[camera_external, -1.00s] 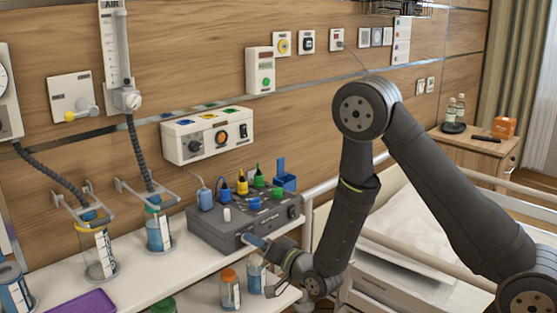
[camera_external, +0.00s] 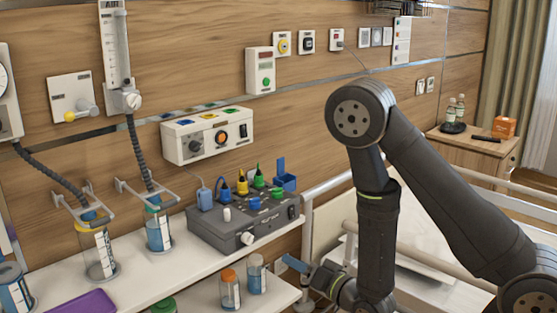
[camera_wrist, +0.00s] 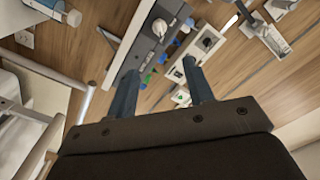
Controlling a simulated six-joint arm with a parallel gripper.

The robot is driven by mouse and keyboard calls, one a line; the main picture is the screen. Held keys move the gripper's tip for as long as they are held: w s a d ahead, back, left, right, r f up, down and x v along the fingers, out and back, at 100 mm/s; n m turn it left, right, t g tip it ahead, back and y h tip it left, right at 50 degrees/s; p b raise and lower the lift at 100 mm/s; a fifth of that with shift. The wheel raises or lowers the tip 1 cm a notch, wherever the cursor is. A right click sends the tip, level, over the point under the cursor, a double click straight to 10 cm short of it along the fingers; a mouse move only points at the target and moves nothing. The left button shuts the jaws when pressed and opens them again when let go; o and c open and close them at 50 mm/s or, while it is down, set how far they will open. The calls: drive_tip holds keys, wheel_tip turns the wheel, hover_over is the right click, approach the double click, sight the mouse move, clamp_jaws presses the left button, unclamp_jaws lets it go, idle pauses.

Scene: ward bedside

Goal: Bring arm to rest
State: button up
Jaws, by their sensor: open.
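My gripper (camera_external: 295,264) is in the lower middle of the external view, to the right of the grey device box (camera_external: 240,228) and beside the end of the shelf. In the wrist view my gripper (camera_wrist: 160,82) shows two blue fingers set wide apart with nothing between them. The grey box (camera_wrist: 158,25) with its white knob lies beyond the fingers there. In the external view the wrist partly hides the bed side.
A white shelf (camera_external: 190,270) holds the grey box and several jars. Two bottles, one orange-capped (camera_external: 230,288), stand below it. The bed rail (camera_external: 307,225) is close behind my arm. A bedside cabinet (camera_external: 470,160) stands at the back right.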

sight(252, 240)
drive_tip(key=x, duration=1.4)
drive_tip(key=shift+w+a+f, duration=0.1)
drive_tip(key=shift+w+a, duration=0.05)
drive_tip(key=shift+a, duration=0.05)
drive_tip(key=n, duration=0.8)
drive_tip(key=shift+a, duration=0.1)
drive_tip(key=shift+s+d, duration=0.25)
drive_tip(key=shift+s, duration=0.25)
drive_tip(key=v, duration=1)
